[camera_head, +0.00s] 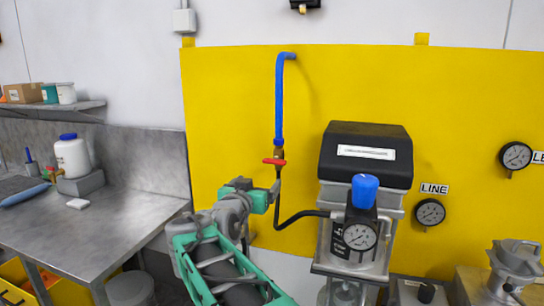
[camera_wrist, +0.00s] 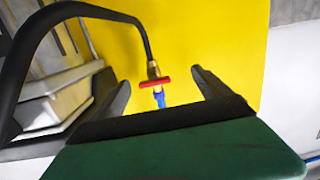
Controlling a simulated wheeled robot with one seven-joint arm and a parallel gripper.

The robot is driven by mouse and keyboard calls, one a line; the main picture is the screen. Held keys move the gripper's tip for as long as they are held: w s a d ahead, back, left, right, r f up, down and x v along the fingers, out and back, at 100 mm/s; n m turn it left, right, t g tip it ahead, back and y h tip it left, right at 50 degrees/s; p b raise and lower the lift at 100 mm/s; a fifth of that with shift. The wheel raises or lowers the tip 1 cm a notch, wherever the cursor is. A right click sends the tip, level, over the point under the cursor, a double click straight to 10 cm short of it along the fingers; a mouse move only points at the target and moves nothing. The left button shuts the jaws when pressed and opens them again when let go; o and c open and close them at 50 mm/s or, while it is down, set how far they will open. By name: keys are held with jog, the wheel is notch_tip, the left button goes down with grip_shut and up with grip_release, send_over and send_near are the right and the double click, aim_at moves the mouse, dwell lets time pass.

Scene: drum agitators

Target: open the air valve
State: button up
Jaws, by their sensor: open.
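The air valve has a red handle (camera_head: 274,162) on a brass body (camera_head: 279,153), under the blue air pipe (camera_head: 280,95) on the yellow panel. The red handle lies crosswise to the pipe. In the wrist view the red handle (camera_wrist: 155,83) shows between and beyond my fingertips, with the brass body (camera_wrist: 153,70) behind it. My gripper (camera_wrist: 160,85) is open and empty, apart from the handle. In the head view my gripper (camera_head: 275,190) is just below the valve, partly hidden by my own arm.
A black hose (camera_head: 293,217) runs from the valve to the regulator with a blue knob (camera_head: 364,190) and gauge (camera_head: 359,237). A black-topped machine (camera_head: 367,150) stands right of the valve. A steel bench (camera_head: 125,215) is at left. The panel left of the pipe is clear.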

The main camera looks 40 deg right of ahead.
aim_at(273, 163)
jog(key=shift+m+h, duration=0.4)
jog(key=shift+h, duration=0.2)
jog(key=w+d+r+p, duration=0.1)
jog(key=d, duration=0.2)
jog(key=d+r+p, duration=0.1)
jog(key=d, duration=0.1)
jog(key=w+d+p, duration=0.1)
jog(key=d, duration=0.2)
jog(key=shift+w+d+r, duration=0.35)
jog(key=shift+r, duration=0.05)
jog(key=c, duration=1.4)
